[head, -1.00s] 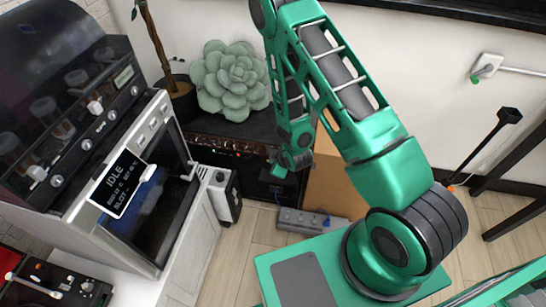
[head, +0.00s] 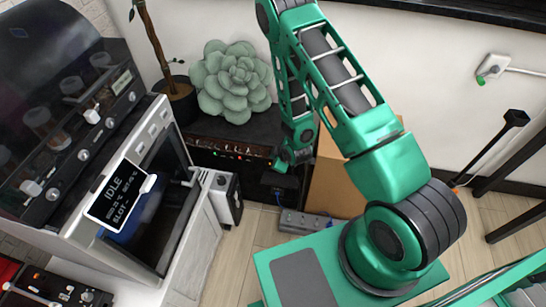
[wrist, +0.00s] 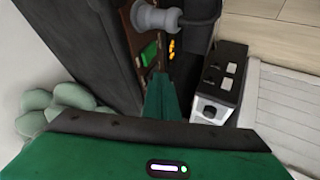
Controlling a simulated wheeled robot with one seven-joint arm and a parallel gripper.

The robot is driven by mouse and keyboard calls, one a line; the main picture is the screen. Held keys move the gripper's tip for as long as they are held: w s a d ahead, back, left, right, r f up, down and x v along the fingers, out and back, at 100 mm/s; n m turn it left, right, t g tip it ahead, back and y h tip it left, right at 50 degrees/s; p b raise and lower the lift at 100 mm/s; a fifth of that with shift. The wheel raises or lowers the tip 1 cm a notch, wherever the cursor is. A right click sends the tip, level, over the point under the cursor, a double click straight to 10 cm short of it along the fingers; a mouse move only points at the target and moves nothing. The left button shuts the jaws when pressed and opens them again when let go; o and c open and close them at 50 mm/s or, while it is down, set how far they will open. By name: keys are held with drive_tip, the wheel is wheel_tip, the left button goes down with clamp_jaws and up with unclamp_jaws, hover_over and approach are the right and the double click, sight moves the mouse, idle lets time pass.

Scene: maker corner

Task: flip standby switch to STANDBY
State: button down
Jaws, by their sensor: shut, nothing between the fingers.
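The dark amplifier (head: 222,135) stands on the floor against the wall. Its brown control strip has small red and pale lights in the head view. In the wrist view the strip (wrist: 128,30) runs beside my fingers, with a grey knob-like part (wrist: 155,17), a green rocker-like part (wrist: 149,54) and orange lit marks (wrist: 172,49). I cannot read any label, so which part is the standby switch and how it is set cannot be told. My gripper (head: 284,164) is shut and empty at the amplifier's right front; its green fingers (wrist: 162,97) point towards the strip.
A pale green succulent (head: 232,78) sits on the amplifier. A white-and-black box (head: 226,198) stands in front at left, beside the oven-like machine (head: 160,195) with an IDLE display. A cardboard box (head: 335,180) is behind my arm. A grey power strip (head: 303,222) lies on the floor.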

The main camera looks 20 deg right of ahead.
idle(0.4)
drive_tip(key=shift+r, duration=0.15)
drive_tip(key=shift+r, duration=0.7)
